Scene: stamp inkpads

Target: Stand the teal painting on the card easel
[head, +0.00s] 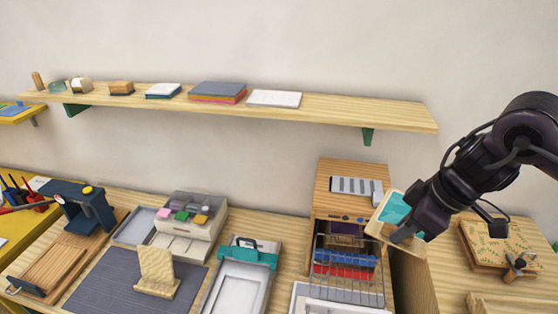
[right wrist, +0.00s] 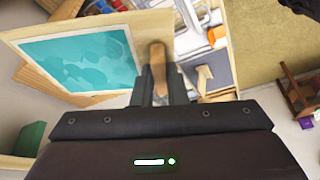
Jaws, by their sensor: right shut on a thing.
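The teal painting (head: 394,208), a teal picture in a pale wooden frame, is in my right gripper (head: 408,232), held tilted in the air at the right of the head view. In the right wrist view the painting (right wrist: 80,65) fills the upper left, and the right gripper (right wrist: 158,65) is shut on its frame edge. The card easel (head: 157,272), a small light wooden stand with a front ledge, stands empty on the dark ribbed mat (head: 115,283), well to the left of the gripper. It also shows small in the wrist view (right wrist: 203,78). My left gripper is not in view.
A wooden cabinet (head: 335,180) with a wire rack (head: 345,285) stands just left of the gripper. A teal-clipped tray (head: 245,260) and a drawer box with inkpads (head: 190,222) lie near the mat. A wall shelf (head: 330,112) runs above.

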